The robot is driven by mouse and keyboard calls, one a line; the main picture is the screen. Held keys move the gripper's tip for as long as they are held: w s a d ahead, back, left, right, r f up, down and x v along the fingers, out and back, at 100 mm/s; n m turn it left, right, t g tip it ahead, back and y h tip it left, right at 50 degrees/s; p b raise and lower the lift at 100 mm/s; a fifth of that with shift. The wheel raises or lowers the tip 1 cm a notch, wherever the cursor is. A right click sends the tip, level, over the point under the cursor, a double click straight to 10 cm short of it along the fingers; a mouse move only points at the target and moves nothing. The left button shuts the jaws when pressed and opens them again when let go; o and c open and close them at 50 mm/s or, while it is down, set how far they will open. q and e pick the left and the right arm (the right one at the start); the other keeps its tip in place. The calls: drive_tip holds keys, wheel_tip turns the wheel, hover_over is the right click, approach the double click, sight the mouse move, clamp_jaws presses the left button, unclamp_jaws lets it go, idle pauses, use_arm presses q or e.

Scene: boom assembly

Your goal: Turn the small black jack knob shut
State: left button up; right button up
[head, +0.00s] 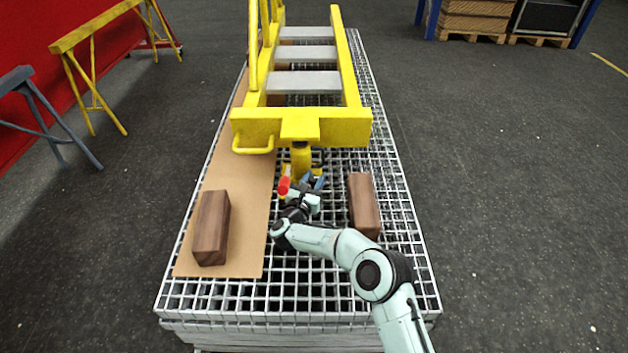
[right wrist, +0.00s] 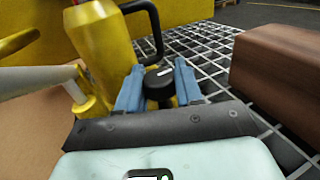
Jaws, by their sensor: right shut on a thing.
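The small black jack knob (right wrist: 158,88) sits low in front of the yellow jack (right wrist: 103,38) in the right wrist view. It has a short white mark on top. My right gripper (right wrist: 158,70) has its blue fingers on either side of the knob and is shut on it. In the head view my right gripper (head: 313,183) is at the foot of the jack (head: 300,160), which stands under the yellow boom frame (head: 340,127). The knob cannot be made out there. My left gripper is not in view.
A brown wooden block (head: 364,205) lies close to the right of my right gripper. Another block (head: 211,228) lies on the cardboard sheet (head: 235,262) at left. A red-tipped handle (head: 283,186) is just left of the gripper. The grating (head: 300,300) is clear in front.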

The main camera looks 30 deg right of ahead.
drive_tip(key=shift+d+r+m+g+h, duration=0.1)
drive_tip(key=shift+r+m+g+h, duration=0.2)
drive_tip(key=shift+r+m+h, duration=0.1)
drive_tip(key=o, duration=1)
drive_tip(key=shift+f, duration=0.2)
drive_tip(key=shift+s+a, duration=0.15)
drive_tip(key=shift+a, duration=0.1)
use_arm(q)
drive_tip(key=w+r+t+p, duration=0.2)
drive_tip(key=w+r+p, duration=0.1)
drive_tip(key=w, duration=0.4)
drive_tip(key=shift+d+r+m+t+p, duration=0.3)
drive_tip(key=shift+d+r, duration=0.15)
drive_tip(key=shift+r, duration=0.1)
use_arm(e)
drive_tip(key=v, duration=1.3)
drive_tip(key=shift+r, duration=0.15)
drive_tip(key=shift+d, duration=0.1)
